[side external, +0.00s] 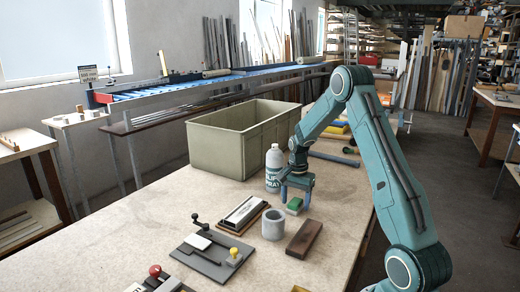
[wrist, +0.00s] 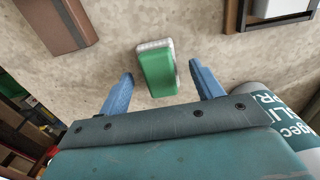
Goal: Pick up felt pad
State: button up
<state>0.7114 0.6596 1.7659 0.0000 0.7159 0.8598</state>
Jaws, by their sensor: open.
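The felt pad appears to be the small green block with a pale lower edge (side external: 294,205) on the bench. In the wrist view the green felt pad (wrist: 157,70) lies between the lines of my two blue fingers, a little nearer the left one. My gripper (side external: 297,192) is open and empty, pointing down just above the pad. In the wrist view my gripper (wrist: 161,75) shows clear gaps on both sides of the pad. I cannot tell the exact height of the fingertips.
A white spray bottle (side external: 273,168) stands close beside my gripper. A grey cup (side external: 273,224), a dark brown block (side external: 305,239) and a sharpening stone on a dark base (side external: 243,211) lie nearby. A large olive crate (side external: 229,151) stands behind. Bare bench shows at the front right.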

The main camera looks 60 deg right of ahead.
jog(key=shift+f, duration=0.55)
jog(key=shift+c, duration=0.3)
jog(key=c, duration=1)
